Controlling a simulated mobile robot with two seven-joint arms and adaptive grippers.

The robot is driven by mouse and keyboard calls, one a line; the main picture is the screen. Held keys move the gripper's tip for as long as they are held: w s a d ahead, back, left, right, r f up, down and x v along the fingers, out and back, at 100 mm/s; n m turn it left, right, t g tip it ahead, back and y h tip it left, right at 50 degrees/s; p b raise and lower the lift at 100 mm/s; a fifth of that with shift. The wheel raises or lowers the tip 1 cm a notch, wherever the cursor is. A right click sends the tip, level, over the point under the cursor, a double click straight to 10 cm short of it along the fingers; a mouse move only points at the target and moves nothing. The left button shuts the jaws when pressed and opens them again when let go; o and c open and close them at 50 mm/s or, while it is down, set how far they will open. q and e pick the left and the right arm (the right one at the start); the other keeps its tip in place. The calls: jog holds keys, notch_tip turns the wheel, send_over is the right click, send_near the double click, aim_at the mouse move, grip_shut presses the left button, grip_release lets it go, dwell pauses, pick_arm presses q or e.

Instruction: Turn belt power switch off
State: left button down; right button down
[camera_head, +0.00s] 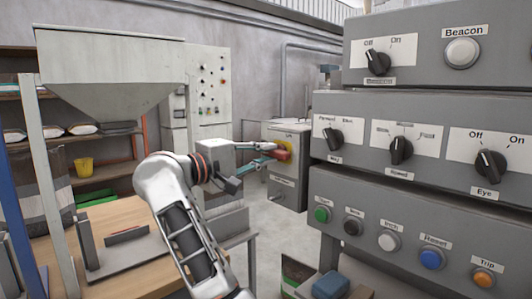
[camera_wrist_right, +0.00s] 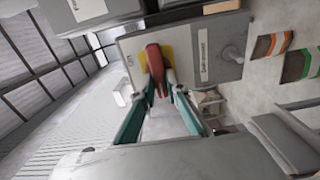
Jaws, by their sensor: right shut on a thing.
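The belt power switch (camera_head: 283,151) is a red handle on a yellow plate, on the front of a grey box in the middle of the head view. In the right wrist view the red handle (camera_wrist_right: 156,66) stands out from the yellow plate. My right gripper (camera_head: 272,155) reaches it from the left, its teal fingers shut on the red handle. The fingertips hide part of the handle. In the right wrist view the two fingers (camera_wrist_right: 160,88) lie one on each side of it. Its exact off or on marking is too small to read. My left gripper is not in view.
A grey control panel (camera_head: 425,187) with black knobs and coloured buttons fills the right side. A large hopper (camera_head: 110,65) and a wooden table (camera_head: 120,225) stand at left. Floor shows between the table and panel.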

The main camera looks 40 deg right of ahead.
jog(key=shift+d+r, duration=0.1)
jog(key=shift+r, duration=0.05)
dwell(0.3)
jog(key=c, duration=2)
grip_release()
jog(key=a, duration=0.8)
jog(key=s+a, duration=0.1)
jog(key=a, duration=0.3)
